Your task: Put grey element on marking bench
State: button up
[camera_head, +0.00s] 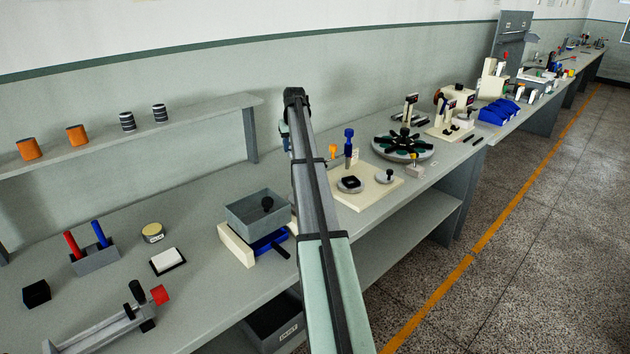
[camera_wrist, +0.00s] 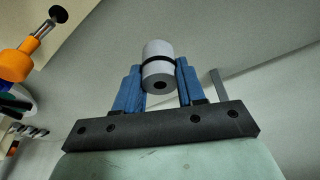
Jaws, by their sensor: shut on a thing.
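In the wrist view my gripper (camera_wrist: 159,78) has its two blue fingers shut on a light grey cylinder (camera_wrist: 157,50), the grey element. It has a dark band and a dark hole in its near end. In the head view my arm hides most of the gripper and the element; only a bit of blue shows beside the arm's far end. A long grey bench (camera_head: 190,205) runs along the wall below my arm. No label shows which part of it is the marking bench.
A cream board (camera_head: 378,195) with a blue-topped tool stands right of my arm. A grey box (camera_head: 250,213) stands left of it. A wall shelf (camera_head: 200,118) holds orange and striped cylinders. A round dark-slotted table (camera_head: 402,147) lies further right. Bare bench shows at the left.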

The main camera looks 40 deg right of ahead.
jog(key=shift+w+n, duration=0.1)
jog(key=shift+n, duration=0.6)
jog(key=shift+f+y, duration=0.25)
jog(key=shift+y, duration=0.05)
jog(key=shift+f, duration=4.75)
jog(key=shift+f, duration=0.1)
jog(key=o, duration=1.1)
jog(key=shift+c, duration=0.2)
jog(key=v, duration=1.2)
